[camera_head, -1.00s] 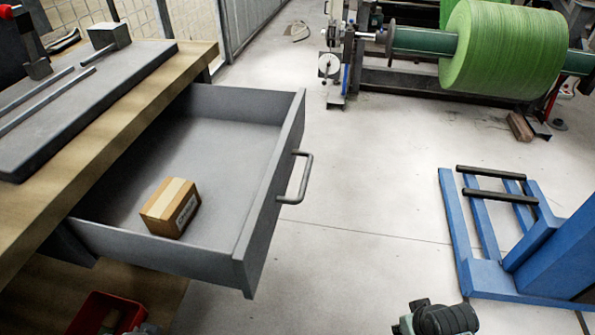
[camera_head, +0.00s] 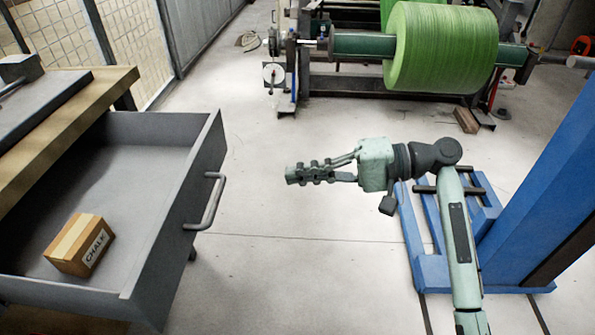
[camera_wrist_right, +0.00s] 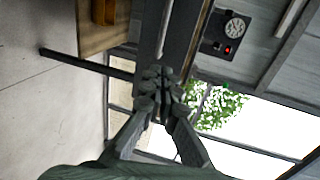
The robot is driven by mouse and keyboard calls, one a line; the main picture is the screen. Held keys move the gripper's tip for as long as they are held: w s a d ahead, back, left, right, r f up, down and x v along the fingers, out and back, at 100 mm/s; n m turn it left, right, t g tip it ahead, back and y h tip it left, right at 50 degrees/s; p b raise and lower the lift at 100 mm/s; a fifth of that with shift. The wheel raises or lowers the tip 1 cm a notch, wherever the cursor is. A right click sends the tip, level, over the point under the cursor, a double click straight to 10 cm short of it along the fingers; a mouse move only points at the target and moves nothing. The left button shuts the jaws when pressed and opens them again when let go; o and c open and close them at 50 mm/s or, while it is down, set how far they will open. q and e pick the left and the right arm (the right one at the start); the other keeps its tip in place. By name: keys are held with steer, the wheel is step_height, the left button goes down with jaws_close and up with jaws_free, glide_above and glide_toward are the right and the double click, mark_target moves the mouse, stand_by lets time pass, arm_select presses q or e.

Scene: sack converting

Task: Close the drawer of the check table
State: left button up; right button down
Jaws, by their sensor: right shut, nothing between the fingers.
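The grey drawer (camera_head: 168,228) of the check table (camera_head: 75,107) stands pulled out at the left in the head view. Its bar handle (camera_head: 209,203) is on the front panel, facing right. A small cardboard box marked CHALK (camera_head: 80,245) lies inside the drawer. My right gripper (camera_head: 290,174) is shut and empty, to the right of the handle and apart from it, pointing left. In the right wrist view the fingers (camera_wrist_right: 160,75) are together. My left gripper is in neither view.
A machine with a green roll (camera_head: 440,48) stands at the back. A blue lifting frame (camera_head: 432,272) stands at the right, behind my right arm. The pale floor (camera_head: 285,270) between drawer and frame is clear.

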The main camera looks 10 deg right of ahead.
mark_target(224, 182)
steer(key=x, duration=1)
steer(key=shift+p, duration=0.35)
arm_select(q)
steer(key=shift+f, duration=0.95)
arm_select(e)
steer(key=shift+w+a+f, duration=0.2)
steer(key=shift+a, duration=0.3)
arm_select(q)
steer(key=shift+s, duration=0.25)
